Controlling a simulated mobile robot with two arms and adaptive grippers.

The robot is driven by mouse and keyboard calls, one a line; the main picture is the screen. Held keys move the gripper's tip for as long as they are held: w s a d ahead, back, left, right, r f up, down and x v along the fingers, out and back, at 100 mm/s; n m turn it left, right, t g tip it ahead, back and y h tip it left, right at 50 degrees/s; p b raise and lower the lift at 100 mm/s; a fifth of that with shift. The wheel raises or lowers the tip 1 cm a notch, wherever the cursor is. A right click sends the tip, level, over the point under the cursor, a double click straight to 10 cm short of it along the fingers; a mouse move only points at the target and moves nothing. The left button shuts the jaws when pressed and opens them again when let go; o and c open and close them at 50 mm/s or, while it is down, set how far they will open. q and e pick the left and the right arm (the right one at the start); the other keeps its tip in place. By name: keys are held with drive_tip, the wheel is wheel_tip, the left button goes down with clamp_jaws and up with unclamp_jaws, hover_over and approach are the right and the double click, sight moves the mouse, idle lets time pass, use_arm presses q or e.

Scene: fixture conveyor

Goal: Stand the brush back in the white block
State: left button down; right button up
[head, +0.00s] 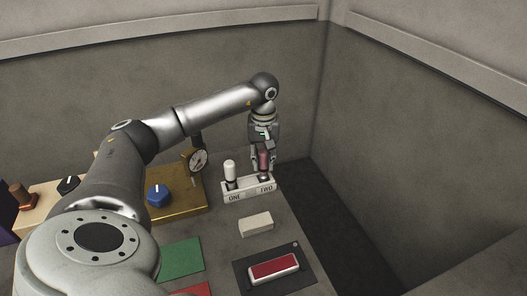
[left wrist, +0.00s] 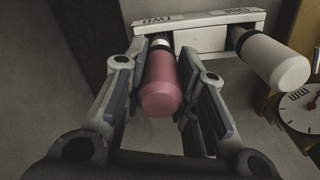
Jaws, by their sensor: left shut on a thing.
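The white block (head: 247,190) is a low holder marked ONE and TWO. It also shows in the left wrist view (left wrist: 205,37). A white-handled piece (head: 229,167) stands upright at ONE. The brush with a pink-red handle (head: 264,160) is upright at TWO, handle up. My left gripper (head: 263,163) points down and is shut on its handle. My right gripper is not in view.
A plain pale block (head: 256,224) lies in front of the holder. A red-topped white piece (head: 274,266) rests on a dark mat. A brass-coloured box with a blue knob (head: 158,194) and a dial gauge (head: 197,160) stand left. A wall rises behind.

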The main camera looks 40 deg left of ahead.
use_arm(q)
drive_tip(key=shift+f+b, duration=0.35)
drive_tip(key=shift+f, duration=0.3)
drive_tip(key=c, duration=1.5)
unclamp_jaws()
drive_tip(key=o, duration=0.6)
drive_tip(key=shift+c, duration=0.2)
